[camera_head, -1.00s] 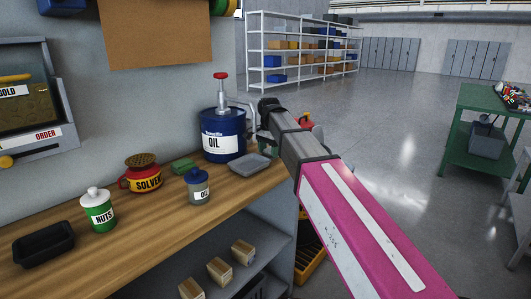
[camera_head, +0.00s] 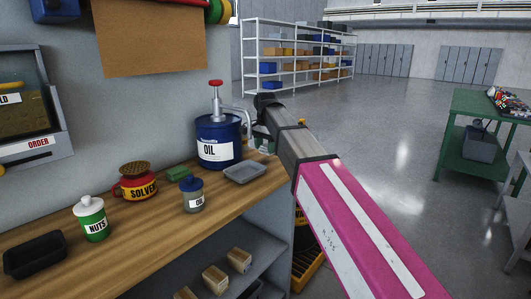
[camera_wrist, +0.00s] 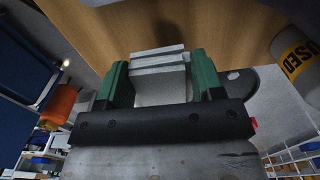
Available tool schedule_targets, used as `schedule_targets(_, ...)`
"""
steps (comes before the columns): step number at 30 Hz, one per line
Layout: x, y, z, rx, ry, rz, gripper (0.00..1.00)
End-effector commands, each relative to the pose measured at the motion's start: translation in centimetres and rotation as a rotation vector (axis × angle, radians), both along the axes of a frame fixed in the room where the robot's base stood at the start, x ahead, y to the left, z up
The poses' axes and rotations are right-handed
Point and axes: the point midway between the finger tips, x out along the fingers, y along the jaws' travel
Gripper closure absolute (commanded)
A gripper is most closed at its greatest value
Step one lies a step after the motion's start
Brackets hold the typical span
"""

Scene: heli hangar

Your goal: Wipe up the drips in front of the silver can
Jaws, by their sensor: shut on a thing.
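In the wrist view my gripper (camera_wrist: 160,85) has its two green fingers closed on a folded white cloth-like pad (camera_wrist: 160,65). The pad is in front of a wooden surface (camera_wrist: 105,25); I cannot tell whether it touches. A silver-grey can with a yellow "USED" label (camera_wrist: 300,55) shows at the right edge of the wrist view, apart from the fingers. I cannot make it out in the head view. A dark patch lies on the wood beyond the pad; I cannot tell drips from shadow. In the head view my arm hides most of the gripper, at the bench's far end.
The wooden bench (camera_head: 130,235) carries a blue oil drum with pump (camera_head: 218,152), a grey tray (camera_head: 245,173), a small blue-lidded oil jar (camera_head: 192,199), a red solvent pot (camera_head: 135,187), a nuts jar (camera_head: 93,222) and a black tray (camera_head: 35,255). Open floor lies right.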

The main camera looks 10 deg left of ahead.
Motion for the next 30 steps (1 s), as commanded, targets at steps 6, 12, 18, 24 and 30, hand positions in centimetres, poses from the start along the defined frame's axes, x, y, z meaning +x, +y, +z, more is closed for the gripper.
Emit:
schedule_targets(6,0.0,0.0,1.4,0.000,0.000,0.000,0.61)
schedule_targets(12,0.0,0.0,1.4,0.001,0.001,0.000,0.61)
schedule_targets(18,0.0,0.0,1.9,0.000,0.000,0.000,0.61)
schedule_targets(24,0.1,0.1,3.5,0.001,-0.002,0.000,0.61)
schedule_targets(30,0.0,0.0,4.4,0.001,0.001,0.000,0.61)
